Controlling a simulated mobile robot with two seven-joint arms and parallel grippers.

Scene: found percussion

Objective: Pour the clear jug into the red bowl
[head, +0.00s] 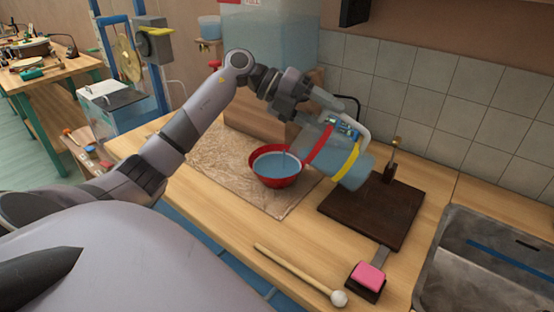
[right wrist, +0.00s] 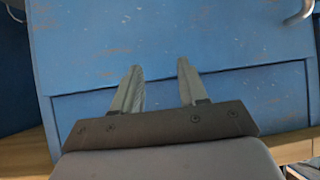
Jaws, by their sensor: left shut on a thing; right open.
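The clear jug (head: 321,146), with red and yellow bands, is tilted over toward the left. Bluish water shows inside its lower right end. My left gripper (head: 318,104) is shut on the jug near its pale handle (head: 361,127); the exact grip is partly hidden. The red bowl (head: 277,181) sits upright on the counter just left of and below the jug's mouth end. Bluish water shows in the bowl, and a thin pale streak, apparently a stream, meets it. My right gripper (right wrist: 158,68) is open and empty in the right wrist view, before a blue cabinet front (right wrist: 200,40).
The bowl stands on a mottled board (head: 230,170). A dark square board (head: 375,212) with an upright post lies to the right. A mallet (head: 300,275) and a pink block (head: 369,277) lie at the front. A metal sink (head: 480,265) is far right. A large water tank (head: 268,45) stands behind.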

